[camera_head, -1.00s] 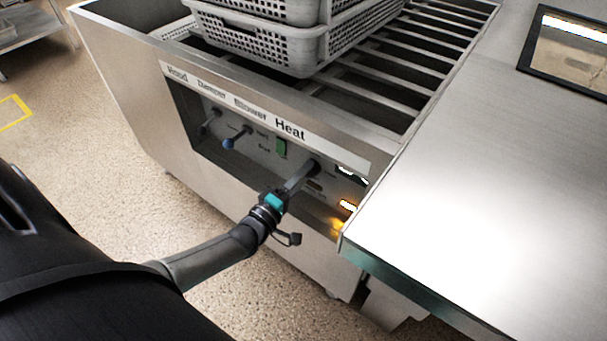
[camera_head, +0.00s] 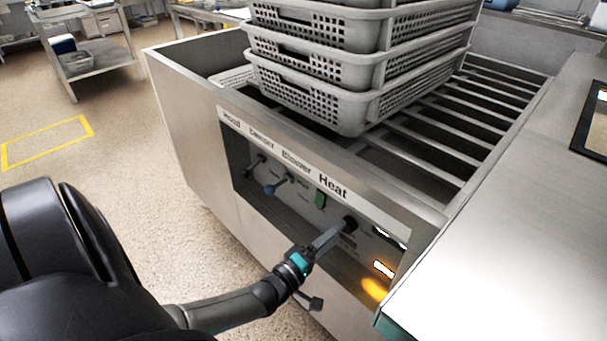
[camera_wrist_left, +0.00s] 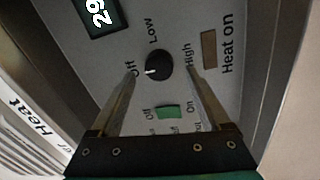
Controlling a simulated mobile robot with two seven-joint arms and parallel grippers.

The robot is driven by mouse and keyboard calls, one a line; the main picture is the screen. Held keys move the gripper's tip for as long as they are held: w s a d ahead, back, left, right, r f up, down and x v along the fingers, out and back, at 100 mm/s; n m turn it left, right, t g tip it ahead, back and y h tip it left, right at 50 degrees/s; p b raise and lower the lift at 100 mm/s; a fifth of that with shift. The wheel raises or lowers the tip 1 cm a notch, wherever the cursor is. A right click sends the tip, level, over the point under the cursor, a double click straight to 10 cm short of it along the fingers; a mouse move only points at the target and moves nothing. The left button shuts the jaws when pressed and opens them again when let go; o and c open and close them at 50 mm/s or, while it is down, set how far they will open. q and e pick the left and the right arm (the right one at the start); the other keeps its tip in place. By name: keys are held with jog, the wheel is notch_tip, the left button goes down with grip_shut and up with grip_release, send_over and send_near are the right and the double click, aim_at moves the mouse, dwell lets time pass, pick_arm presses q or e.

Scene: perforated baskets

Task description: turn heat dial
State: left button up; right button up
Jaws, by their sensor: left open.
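The heat dial is a round black knob (camera_wrist_left: 159,66) with a white pointer mark, set in a grey panel in the left wrist view. Off, Low and High are printed around it. It also shows in the head view as a dark knob (camera_head: 350,223) under the word Heat. My left gripper (camera_wrist_left: 160,72) is open, with one finger on each side of the dial. I cannot tell whether the fingers touch it. In the head view, my left gripper (camera_head: 338,232) reaches the panel from the lower left. My right gripper is not in view.
A green switch (camera_head: 320,199) and other knobs sit left of the dial on the recessed panel. An orange light (camera_head: 384,268) glows at its right. Stacked grey perforated baskets (camera_head: 352,104) stand on rails above. A metal table (camera_head: 500,235) borders the right side.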

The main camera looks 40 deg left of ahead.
pick_arm(q)
jog(key=s+a+p, duration=0.1)
jog(key=s+p, duration=0.1)
jog(key=s, duration=1.1)
jog(key=shift+f, duration=0.35)
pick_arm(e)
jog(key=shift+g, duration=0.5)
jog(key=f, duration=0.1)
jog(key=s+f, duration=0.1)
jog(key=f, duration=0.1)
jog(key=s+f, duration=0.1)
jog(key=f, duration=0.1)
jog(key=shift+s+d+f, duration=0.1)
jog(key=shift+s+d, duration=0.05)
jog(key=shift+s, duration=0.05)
